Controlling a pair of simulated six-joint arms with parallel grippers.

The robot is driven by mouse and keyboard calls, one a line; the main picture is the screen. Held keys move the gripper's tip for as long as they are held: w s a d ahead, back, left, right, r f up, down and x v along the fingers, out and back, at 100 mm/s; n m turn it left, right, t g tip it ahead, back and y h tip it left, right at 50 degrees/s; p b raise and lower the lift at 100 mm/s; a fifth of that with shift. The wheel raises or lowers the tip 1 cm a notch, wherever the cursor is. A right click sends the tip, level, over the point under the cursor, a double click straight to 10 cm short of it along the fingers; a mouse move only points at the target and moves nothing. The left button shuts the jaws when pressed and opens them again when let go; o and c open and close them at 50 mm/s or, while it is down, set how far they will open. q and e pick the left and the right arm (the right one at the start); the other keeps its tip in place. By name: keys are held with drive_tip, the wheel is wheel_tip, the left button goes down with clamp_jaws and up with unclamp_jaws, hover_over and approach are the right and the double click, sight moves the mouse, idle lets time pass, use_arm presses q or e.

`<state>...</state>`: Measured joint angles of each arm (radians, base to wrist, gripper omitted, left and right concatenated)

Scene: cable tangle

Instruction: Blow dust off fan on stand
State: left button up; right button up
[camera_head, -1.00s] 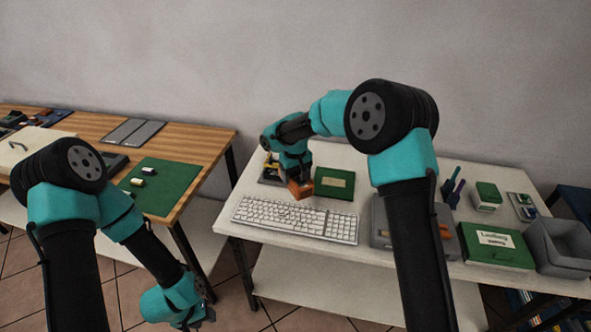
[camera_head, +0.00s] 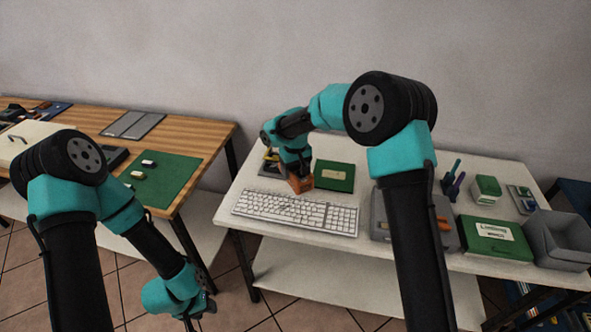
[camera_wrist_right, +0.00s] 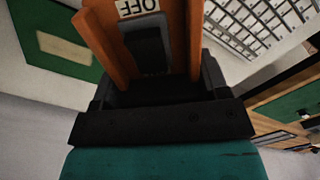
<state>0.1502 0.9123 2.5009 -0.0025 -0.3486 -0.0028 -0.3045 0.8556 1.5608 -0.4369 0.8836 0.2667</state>
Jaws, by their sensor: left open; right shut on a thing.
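My right gripper (camera_head: 299,178) is shut on an orange tool (camera_head: 301,184) above the white table, just behind the keyboard. In the right wrist view the orange tool (camera_wrist_right: 190,40) fills the space between the fingers (camera_wrist_right: 155,92); it carries a black rocker switch (camera_wrist_right: 147,48) and a white "OFF" label (camera_wrist_right: 138,8). The tool's far end is out of that view. My left gripper (camera_head: 198,306) hangs low in front of the gap between the tables, open and empty. I cannot make out a fan on a stand; my right arm hides part of the table.
A white keyboard (camera_head: 297,212) lies at the table's front left. A wooden table (camera_head: 200,135) is left.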

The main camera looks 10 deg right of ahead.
drive_tip(key=shift+w, duration=0.1)
idle(0.3)
drive_tip(key=shift+w+d, duration=0.15)
drive_tip(key=shift+w, duration=0.1)
idle(1.0)
drive_tip(key=shift+r, duration=3.05)
drive_tip(key=s+d+f+m, duration=0.2)
drive_tip(key=s+d+m, duration=0.5)
drive_tip(key=s+d, duration=0.2)
drive_tip(key=d, duration=0.2)
drive_tip(key=shift+s+d+f, duration=0.3)
drive_tip(key=shift+s+f, duration=0.05)
drive_tip(key=shift+s, duration=0.05)
